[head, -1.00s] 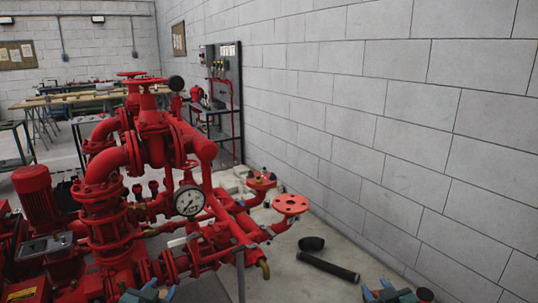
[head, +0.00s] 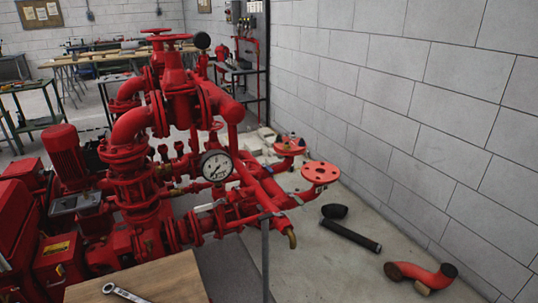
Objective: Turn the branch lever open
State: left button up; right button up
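The red pumpset (head: 130,185) fills the left and middle of the head view. A small pale lever (head: 209,206) lies roughly level on the lower red branch pipe (head: 230,213), below the round white pressure gauge (head: 215,166). I take it to be the branch lever; its exact angle to the pipe is hard to judge at this size. Neither of my grippers is in view, and nothing touches the lever.
A wooden tabletop (head: 150,280) with a wrench (head: 124,293) is at the bottom. A grey post (head: 265,260) stands before the branch pipe. A black pipe (head: 350,236) and red elbow (head: 422,275) lie on the floor at right, beside the block wall (head: 440,130).

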aim_at(268, 167)
jog(key=i+j, duration=0.15)
jog(key=i, duration=0.2)
jog(key=i+j, duration=0.2)
jog(key=i, duration=0.2)
jog(key=z, duration=0.2)
jog(key=i+l+z, duration=0.15)
jog(key=l+z, duration=0.2)
jog(key=i+l+z, duration=0.2)
jog(key=l+z, duration=0.2)
jog(key=i+l+u, duration=0.3)
jog(key=i, duration=0.2)
jog(key=i+l+u, duration=0.45)
jog(key=u, duration=0.35)
jog(key=i+l+u, duration=0.25)
jog(key=u, duration=0.25)
jog(key=i+l+u, duration=0.15)
jog(key=l+u, duration=0.15)
jog(key=u, duration=0.2)
